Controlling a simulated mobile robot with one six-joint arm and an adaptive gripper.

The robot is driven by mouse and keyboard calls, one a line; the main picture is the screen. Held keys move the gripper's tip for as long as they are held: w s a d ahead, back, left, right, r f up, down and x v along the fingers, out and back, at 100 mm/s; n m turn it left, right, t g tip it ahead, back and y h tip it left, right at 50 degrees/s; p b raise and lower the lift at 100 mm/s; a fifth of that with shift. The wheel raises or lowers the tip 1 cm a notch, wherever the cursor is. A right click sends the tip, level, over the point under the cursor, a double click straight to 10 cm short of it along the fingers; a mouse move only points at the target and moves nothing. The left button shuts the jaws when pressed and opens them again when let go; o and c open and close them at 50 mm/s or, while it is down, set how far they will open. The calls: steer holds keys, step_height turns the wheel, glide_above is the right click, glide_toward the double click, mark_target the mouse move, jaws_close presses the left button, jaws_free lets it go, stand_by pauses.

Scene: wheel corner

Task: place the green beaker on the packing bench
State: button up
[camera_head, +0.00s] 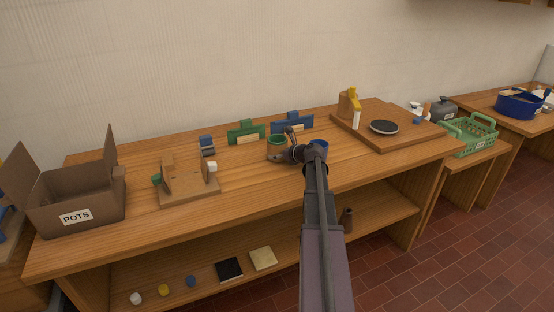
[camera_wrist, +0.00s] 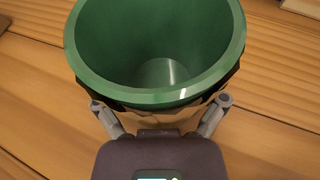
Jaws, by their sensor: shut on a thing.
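The green beaker (camera_wrist: 160,88) fills the top of the wrist view, upright and open at the top, and looks empty inside. My gripper (camera_wrist: 160,106) is closed around it, with one finger on each side. In the head view the beaker (camera_head: 276,139) shows beyond the end of my arm, over the middle of the long wooden bench (camera_head: 120,232). I cannot tell whether its base touches the wood. No label shows which bench is the packing bench.
A cardboard box (camera_head: 75,217) marked POTS stands at the left, near a wooden stand (camera_head: 190,200). Green (camera_head: 246,140) and blue holders are behind the beaker. A raised board (camera_head: 400,142) with a black disc is right. A green crate (camera_head: 478,145) stands farther right.

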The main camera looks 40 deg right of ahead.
steer(key=shift+f, duration=0.15)
steer(key=shift+f, duration=0.15)
steer(key=o, duration=1)
steer(key=shift+c, duration=0.2)
steer(key=shift+r, duration=0.25)
steer(key=shift+p+v, duration=1.45)
steer(key=shift+v, duration=2.3)
